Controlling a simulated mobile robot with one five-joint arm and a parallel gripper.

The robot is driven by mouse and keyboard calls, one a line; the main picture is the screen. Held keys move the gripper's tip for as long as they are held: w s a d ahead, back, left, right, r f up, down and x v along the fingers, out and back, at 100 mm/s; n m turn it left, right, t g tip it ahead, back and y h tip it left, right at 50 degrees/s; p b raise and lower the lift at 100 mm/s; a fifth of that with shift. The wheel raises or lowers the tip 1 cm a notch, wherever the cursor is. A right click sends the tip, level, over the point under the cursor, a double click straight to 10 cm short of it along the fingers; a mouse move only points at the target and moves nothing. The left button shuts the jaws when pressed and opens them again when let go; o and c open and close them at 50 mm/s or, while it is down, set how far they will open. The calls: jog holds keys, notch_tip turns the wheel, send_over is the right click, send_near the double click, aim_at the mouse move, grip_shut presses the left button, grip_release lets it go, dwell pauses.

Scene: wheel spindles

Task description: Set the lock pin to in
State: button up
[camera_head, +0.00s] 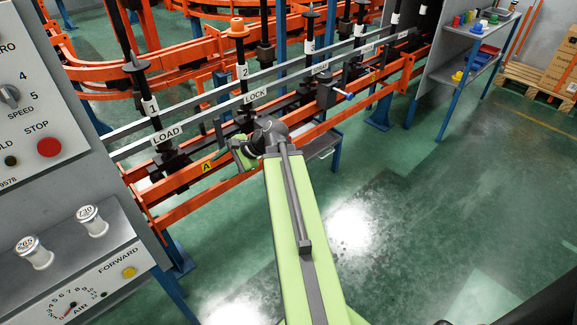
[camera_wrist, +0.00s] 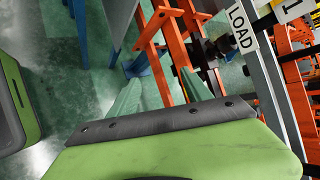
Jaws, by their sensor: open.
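The LOCK sign (camera_head: 255,95) hangs on the grey rail beside the spindle with tag 2 (camera_head: 242,72). I cannot clearly make out the lock pin by it; my arm and wrist cover part of that spot. A grey upright piece (camera_head: 218,130) stands just left of my wrist, and I cannot tell what it is. My gripper (camera_head: 238,153) is in front of the orange rail, below the LOCK sign and near a yellow A tag (camera_head: 207,167). In the wrist view my gripper (camera_wrist: 160,78) has its two pale green fingers apart, with nothing between them.
The LOAD sign (camera_head: 167,133) is to the left and also shows in the wrist view (camera_wrist: 241,27). A control panel (camera_head: 45,90) stands at the left. The green floor (camera_head: 440,210) at the right is clear.

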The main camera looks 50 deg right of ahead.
jog(key=s+d+f+m+t+h+b, duration=0.1)
jog(key=s+d+f+m+t+b, duration=0.1)
jog(key=d+f+m+b, duration=0.3)
jog(key=s+d+f+m+t+h+b, duration=0.1)
jog(key=d+m+t+b, duration=0.1)
jog(key=d+b, duration=0.35)
jog(key=s+d+f+m+t+b, duration=0.2)
jog(key=d+f+m, duration=0.1)
jog(key=d, duration=0.5)
jog(key=s+d+m+t+h+b, duration=0.45)
jog(key=s+d+m+b, duration=0.45)
jog(key=d, duration=0.4)
jog(key=shift+g+h, duration=0.25)
jog(key=w, duration=1.1)
jog(key=w+d+p, duration=0.1)
jog(key=w, duration=0.4)
jog(key=shift+w, duration=0.15)
grip_shut()
